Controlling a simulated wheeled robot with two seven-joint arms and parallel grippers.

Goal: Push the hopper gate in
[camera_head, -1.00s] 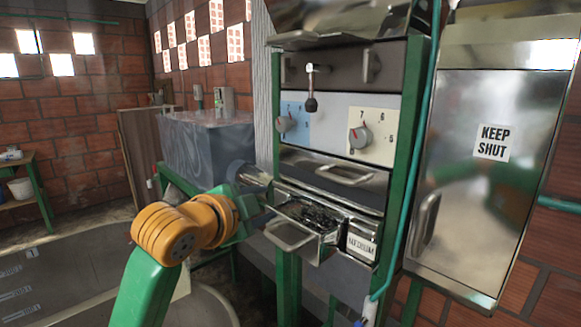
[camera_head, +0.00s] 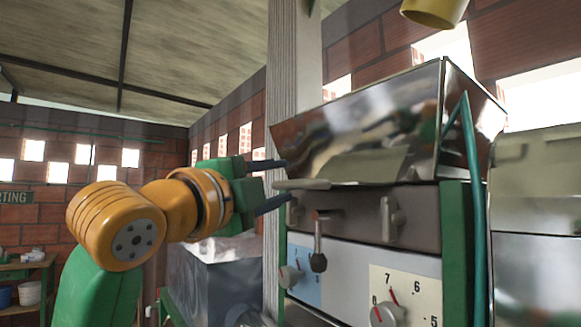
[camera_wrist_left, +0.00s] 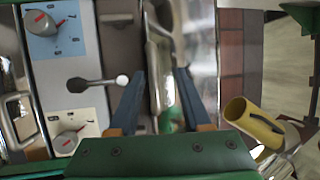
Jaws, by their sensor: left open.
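The shiny metal hopper (camera_head: 365,125) sits on top of the machine. A thin pale plate (camera_head: 303,184), which looks like the hopper gate, sticks out to the left at its lower edge, above the grey panel. My left gripper (camera_head: 281,182) is open, one dark finger above the plate's level and one below, near its outer end. In the left wrist view a metal edge (camera_wrist_left: 158,75) lies between the two fingers of the left gripper (camera_wrist_left: 160,73). Whether a finger touches it I cannot tell. My right gripper is not in view.
Below the hopper are a black-knobbed lever (camera_head: 318,262), two brackets and red-marked dials (camera_head: 388,314). A teal pipe (camera_head: 470,190) runs down the right side. A yellow cup (camera_head: 435,10) shows above right; the left wrist view shows it too (camera_wrist_left: 252,122).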

